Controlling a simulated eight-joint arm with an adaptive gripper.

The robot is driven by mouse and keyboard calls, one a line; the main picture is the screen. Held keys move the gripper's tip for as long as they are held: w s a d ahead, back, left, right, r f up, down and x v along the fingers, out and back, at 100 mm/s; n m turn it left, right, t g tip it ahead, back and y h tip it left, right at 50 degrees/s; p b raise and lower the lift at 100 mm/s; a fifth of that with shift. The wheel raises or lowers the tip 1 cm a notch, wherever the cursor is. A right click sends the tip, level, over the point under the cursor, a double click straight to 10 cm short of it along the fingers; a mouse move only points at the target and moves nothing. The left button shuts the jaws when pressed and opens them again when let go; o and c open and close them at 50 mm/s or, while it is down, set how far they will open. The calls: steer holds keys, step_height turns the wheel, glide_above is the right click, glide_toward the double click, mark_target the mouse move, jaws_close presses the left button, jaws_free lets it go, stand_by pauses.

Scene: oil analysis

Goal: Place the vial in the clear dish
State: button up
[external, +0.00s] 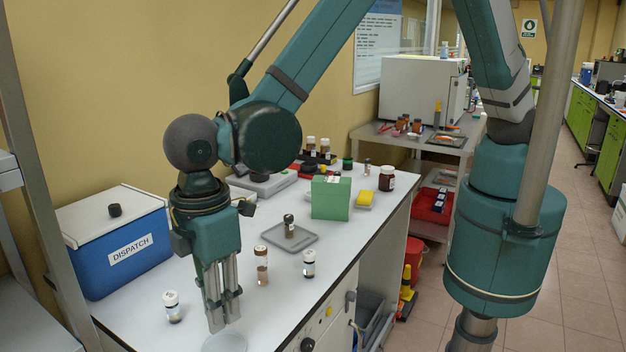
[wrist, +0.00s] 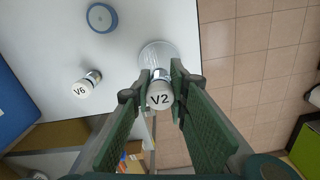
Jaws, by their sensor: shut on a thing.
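The vial marked V2 (wrist: 160,96), with a white cap, is between my gripper's fingers in the wrist view. My gripper (wrist: 160,88) is shut on it, and it is seen from the cap end. The clear dish (wrist: 157,51) lies on the white bench just beyond the vial in the wrist view, partly covered by it. In the external view my gripper (external: 225,308) points down over the near end of the bench. The dish (external: 225,342) shows at the bottom edge, just below the fingertips. The held vial cannot be made out there.
Another vial, V6 (wrist: 88,83), stands left of the dish; a blue round disc (wrist: 100,17) lies farther off. The blue dispatch box (external: 118,240) is at the left. Two more vials (external: 262,265) (external: 309,263) and a grey tray (external: 272,242) stand right of my gripper. The bench edge is close.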

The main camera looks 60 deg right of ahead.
steer(key=shift+f, duration=1.25)
steer(key=shift+f, duration=1.85)
steer(key=shift+f, duration=0.15)
steer(key=o, duration=0.8)
steer(key=shift+o, duration=0.4)
steer(key=shift+r, duration=6.2)
